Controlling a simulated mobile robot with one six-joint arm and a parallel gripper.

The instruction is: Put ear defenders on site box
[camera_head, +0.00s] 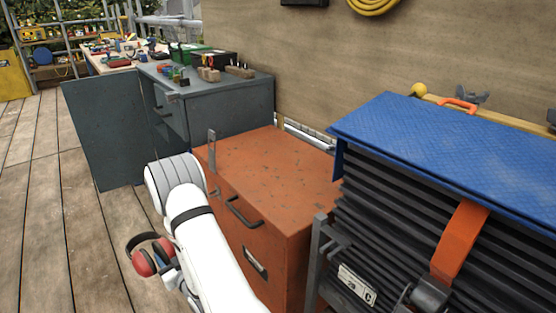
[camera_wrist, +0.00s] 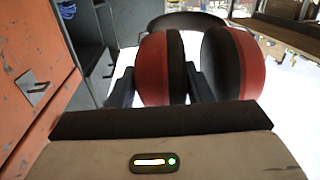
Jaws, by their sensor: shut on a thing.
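The ear defenders (camera_head: 146,262) have red cups with dark cushions and a dark headband. My gripper (camera_head: 168,262) is shut on them, left of the orange metal site box (camera_head: 270,165) and above the deck in the head view. In the wrist view, the red cups of the ear defenders (camera_wrist: 155,70) sit at my gripper's fingers (camera_wrist: 162,88), with the headband behind. The site box top is bare and worn, with a latch plate at its left edge. Part of the box front (camera_wrist: 35,75) shows at the left of the wrist view. My arm hides some of its front.
A grey cabinet (camera_head: 225,100) with an open door (camera_head: 105,130) stands behind the site box, with blocks and small tools on top. A black stack under a blue cover (camera_head: 450,140) stands close on the right. Wooden deck (camera_head: 40,180) is clear at left.

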